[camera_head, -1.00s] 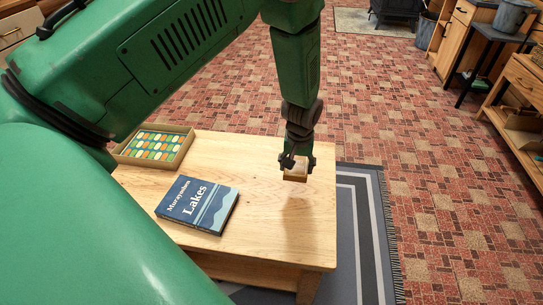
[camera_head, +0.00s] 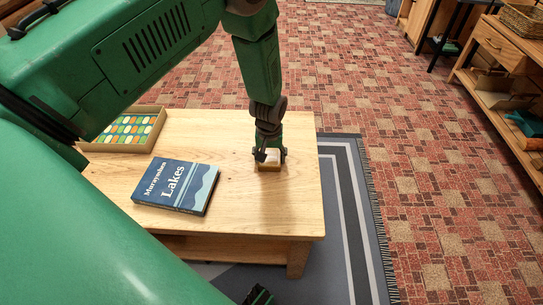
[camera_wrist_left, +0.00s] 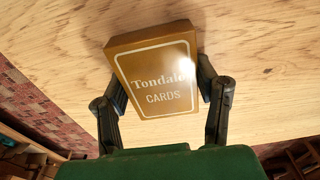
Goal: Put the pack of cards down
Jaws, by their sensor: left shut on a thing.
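The pack of cards (camera_wrist_left: 155,75) is a brown-gold box reading "Tondale CARDS", seen close in the left wrist view. My left gripper (camera_wrist_left: 165,100) is shut on it, one finger on each side. In the head view, my left gripper (camera_head: 269,156) points down with the pack (camera_head: 269,167) at its tips, over the right part of the wooden table (camera_head: 240,220). The pack is at or just above the tabletop; I cannot tell if it touches. A dark piece (camera_head: 258,295), apparently my right gripper, barely shows at the bottom edge; its jaws cannot be made out.
A blue "Lakes" book (camera_head: 176,185) lies left of the pack on the table. An open box with colourful pieces (camera_head: 128,129) sits at the far left corner. The tabletop around the pack is clear. A grey rug (camera_head: 350,220) and wooden shelves (camera_head: 500,95) are to the right.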

